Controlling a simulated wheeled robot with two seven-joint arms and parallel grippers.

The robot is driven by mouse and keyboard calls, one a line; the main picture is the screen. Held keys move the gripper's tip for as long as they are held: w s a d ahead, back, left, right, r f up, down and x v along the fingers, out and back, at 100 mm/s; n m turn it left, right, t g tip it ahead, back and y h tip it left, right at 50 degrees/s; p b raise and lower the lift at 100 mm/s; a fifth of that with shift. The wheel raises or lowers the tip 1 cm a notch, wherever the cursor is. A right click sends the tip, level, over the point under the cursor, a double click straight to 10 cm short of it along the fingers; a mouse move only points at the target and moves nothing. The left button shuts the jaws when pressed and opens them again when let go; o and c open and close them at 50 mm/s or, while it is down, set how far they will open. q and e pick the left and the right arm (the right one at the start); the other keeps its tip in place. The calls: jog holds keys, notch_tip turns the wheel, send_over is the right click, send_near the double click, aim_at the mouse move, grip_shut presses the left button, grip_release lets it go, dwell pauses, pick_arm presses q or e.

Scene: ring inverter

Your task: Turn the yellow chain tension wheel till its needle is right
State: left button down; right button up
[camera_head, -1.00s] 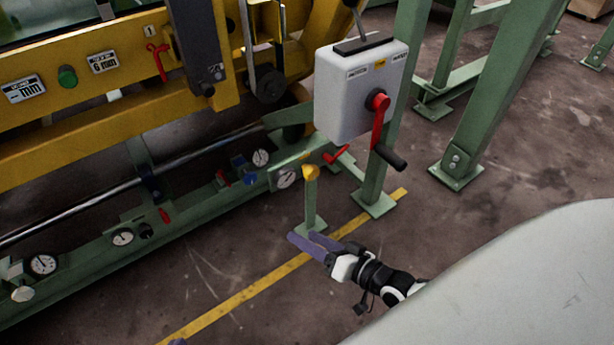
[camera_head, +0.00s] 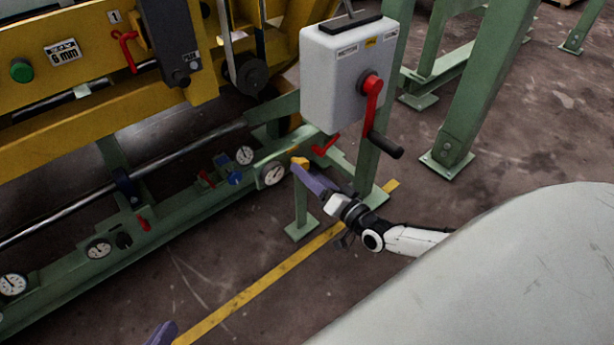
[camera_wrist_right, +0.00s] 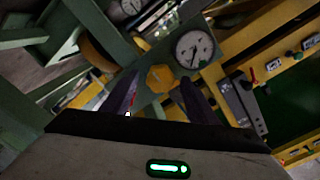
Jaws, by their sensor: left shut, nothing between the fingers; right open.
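The yellow chain tension wheel (camera_head: 300,162) is a small yellow knob on top of a green post. It also shows as a yellow hexagon in the right wrist view (camera_wrist_right: 159,78). A round white gauge (camera_head: 273,175) with a dark needle is beside it; in the right wrist view the gauge (camera_wrist_right: 194,50) has its needle pointing down and slightly left. My right gripper (camera_head: 302,172) is open at the wheel, with its purple fingers on either side of it in the right wrist view; contact cannot be told. My left gripper (camera_head: 162,334) is shut and empty, partly visible at the bottom edge.
A grey box (camera_head: 345,75) with a red crank (camera_head: 372,105) stands close behind my right gripper. A green rail (camera_head: 65,260) with several gauges and the yellow machine frame (camera_head: 60,130) fill the left. Open floor (camera_head: 230,270) lies in front, crossed by a yellow line.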

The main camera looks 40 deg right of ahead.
jog(key=shift+w, duration=0.45)
jog(key=c, duration=1.1)
jog(key=shift+n, duration=0.3)
